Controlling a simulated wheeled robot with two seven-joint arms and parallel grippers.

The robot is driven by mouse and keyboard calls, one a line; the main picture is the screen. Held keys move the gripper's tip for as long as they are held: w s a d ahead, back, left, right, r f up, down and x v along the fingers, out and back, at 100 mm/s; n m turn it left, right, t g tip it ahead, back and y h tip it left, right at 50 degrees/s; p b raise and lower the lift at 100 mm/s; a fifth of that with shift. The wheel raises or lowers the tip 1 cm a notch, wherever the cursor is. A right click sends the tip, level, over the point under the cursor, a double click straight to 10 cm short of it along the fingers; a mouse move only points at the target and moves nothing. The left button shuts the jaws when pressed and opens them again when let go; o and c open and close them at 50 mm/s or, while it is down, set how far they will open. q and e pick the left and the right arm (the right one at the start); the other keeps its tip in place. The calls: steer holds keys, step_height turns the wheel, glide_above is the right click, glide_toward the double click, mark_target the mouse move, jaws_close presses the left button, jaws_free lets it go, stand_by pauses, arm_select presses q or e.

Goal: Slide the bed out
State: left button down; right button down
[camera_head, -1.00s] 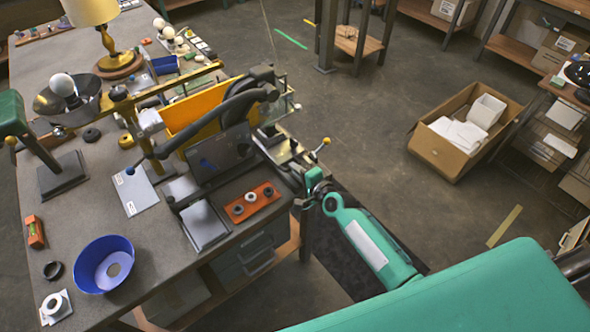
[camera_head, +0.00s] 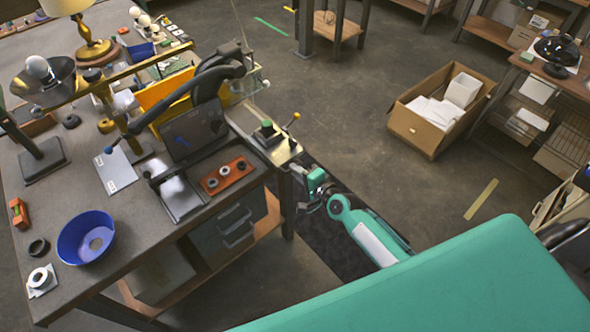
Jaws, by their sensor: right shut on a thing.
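The bed (camera_head: 277,147) is a pale metal slide at the bench's right corner. It carries a small green block and a thin lever with a yellow-orange knob (camera_head: 296,117). My right gripper (camera_head: 310,186) is just off the bench's right edge, below and right of the bed. It is shut at the bed's near end; the fingertips are small and partly hidden, so the exact grip does not show. My teal right arm reaches in from the lower right. My left gripper is not in view.
The bench (camera_head: 120,190) holds a blue bowl (camera_head: 72,241), an orange tray with rings (camera_head: 228,176), a yellow bin (camera_head: 165,93) and a brass lamp (camera_head: 92,48). An open cardboard box (camera_head: 420,132) stands on the floor to the right. The floor between is clear.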

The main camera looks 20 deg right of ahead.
steer(key=shift+s+f, duration=0.1)
steer(key=shift+f, duration=0.05)
steer(key=c, duration=1.8)
jaws_free()
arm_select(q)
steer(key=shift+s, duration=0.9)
arm_select(e)
steer(key=shift+o, duration=0.2)
steer(key=shift+s+d, duration=0.15)
steer(key=shift+s, duration=0.1)
